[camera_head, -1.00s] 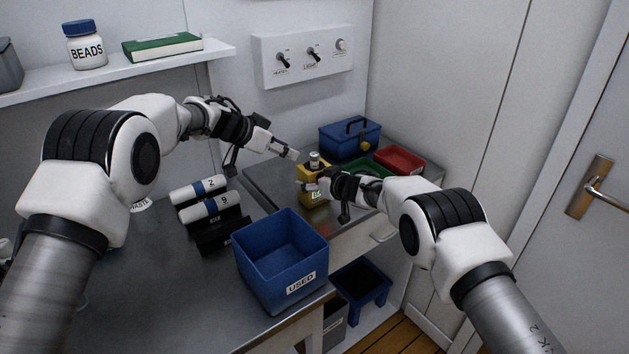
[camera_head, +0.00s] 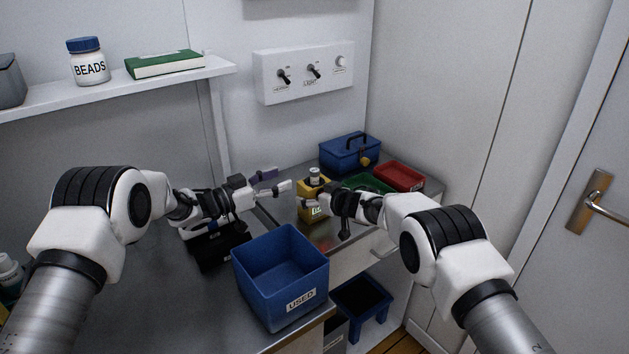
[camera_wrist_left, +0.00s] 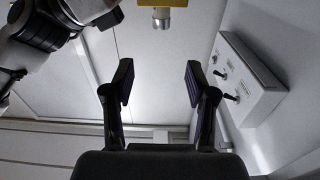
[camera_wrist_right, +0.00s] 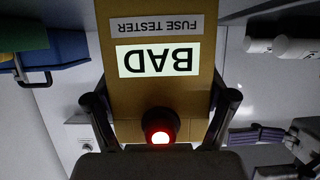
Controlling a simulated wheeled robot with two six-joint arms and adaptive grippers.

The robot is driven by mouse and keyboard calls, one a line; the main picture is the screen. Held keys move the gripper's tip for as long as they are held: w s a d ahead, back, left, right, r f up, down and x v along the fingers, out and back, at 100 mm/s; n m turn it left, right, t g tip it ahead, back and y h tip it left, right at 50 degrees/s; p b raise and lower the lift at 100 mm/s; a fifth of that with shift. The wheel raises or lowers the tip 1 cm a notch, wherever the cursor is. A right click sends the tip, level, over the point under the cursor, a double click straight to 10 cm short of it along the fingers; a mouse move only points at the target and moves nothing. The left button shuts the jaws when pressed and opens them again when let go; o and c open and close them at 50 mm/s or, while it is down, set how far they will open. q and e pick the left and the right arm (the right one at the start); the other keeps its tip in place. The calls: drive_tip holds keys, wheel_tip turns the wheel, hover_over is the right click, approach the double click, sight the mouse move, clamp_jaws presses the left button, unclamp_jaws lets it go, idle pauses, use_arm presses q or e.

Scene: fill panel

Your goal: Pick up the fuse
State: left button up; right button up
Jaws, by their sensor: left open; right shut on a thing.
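The fuse (camera_head: 314,174) is a small silver cylinder standing upright in the top of the yellow fuse tester (camera_head: 306,188). It also shows at the top of the left wrist view (camera_wrist_left: 161,19). In the right wrist view the tester's display (camera_wrist_right: 159,59) reads BAD and a red lamp (camera_wrist_right: 160,126) is lit. My right gripper (camera_head: 318,201) is shut on the tester, one finger on each side. My left gripper (camera_head: 274,181) is open and empty, just left of the tester, its fingers pointing towards it and apart from the fuse.
A blue bin (camera_head: 270,274) labelled USED stands at the table's front. A blue toolbox (camera_head: 349,153), a red tray (camera_head: 400,176) and a green tray (camera_head: 366,182) lie behind the tester. A switch panel (camera_head: 303,72) is on the wall. A black rack (camera_head: 216,246) stands under my left arm.

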sight(315, 170)
use_arm(q)
drive_tip(key=w+d, duration=0.1)
drive_tip(key=w+d+f, duration=0.1)
drive_tip(key=d, duration=0.1)
drive_tip(key=w+d, duration=0.1)
drive_tip(key=d, duration=0.1)
drive_tip(key=shift+w+f, duration=0.25)
drive_tip(key=shift+f, duration=0.15)
drive_tip(key=x, duration=0.4)
drive_tip(key=shift+w+d+f, duration=0.2)
drive_tip(key=shift+w+d+r, duration=0.1)
drive_tip(key=shift+w+d, duration=0.2)
drive_tip(key=shift+d, duration=0.1)
clamp_jaws()
